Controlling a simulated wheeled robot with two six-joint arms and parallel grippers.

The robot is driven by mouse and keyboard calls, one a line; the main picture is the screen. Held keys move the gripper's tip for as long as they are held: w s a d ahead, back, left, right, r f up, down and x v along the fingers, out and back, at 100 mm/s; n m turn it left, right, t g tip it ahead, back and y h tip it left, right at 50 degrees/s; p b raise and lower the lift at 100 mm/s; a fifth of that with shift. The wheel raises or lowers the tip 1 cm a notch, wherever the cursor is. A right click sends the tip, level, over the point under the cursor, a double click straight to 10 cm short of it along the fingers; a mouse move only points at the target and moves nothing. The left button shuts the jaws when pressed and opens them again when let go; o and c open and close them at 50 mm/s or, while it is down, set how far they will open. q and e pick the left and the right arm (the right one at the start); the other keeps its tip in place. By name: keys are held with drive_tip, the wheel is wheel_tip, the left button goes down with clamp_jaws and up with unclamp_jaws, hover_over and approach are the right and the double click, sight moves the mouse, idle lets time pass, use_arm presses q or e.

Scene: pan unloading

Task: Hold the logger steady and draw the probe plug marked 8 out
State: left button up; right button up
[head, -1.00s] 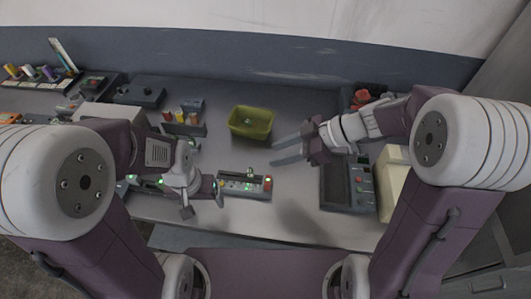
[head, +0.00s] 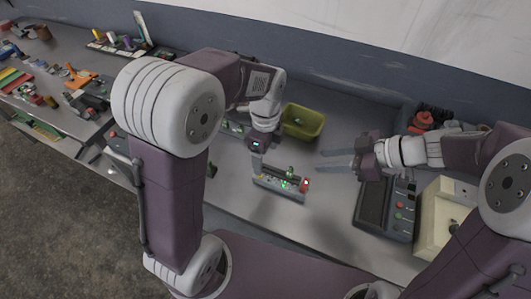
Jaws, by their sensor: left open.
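A small grey logger (head: 270,187) stands on the bench in the middle of the head view. Several small plugs with green parts stick up along its top, and a red part (head: 305,184) is at its right end. Any marks are too small to read, so I cannot tell which plug is 8. My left gripper (head: 257,162) is open and points down at the logger's left end; I cannot tell whether it touches. My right gripper (head: 322,160) is open and empty, its two long fingers pointing left, behind and to the right of the logger.
A green bin (head: 303,122) stands behind the logger. A dark panel device (head: 372,203) and a cream box (head: 432,232) stand at the right. Tools and coloured parts crowd the bench at the far left. The bench in front of the logger is clear.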

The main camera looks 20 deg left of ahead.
use_arm(q)
wheel_tip(320, 180, down, 9)
drive_tip(key=c, duration=1.7)
clamp_jaws()
use_arm(e)
drive_tip(key=shift+o, duration=0.8)
drive_tip(key=m+h, duration=0.5)
drive_tip(key=h, duration=0.1)
approach(292, 168)
drive_tip(key=x, duration=1.1)
clamp_jaws()
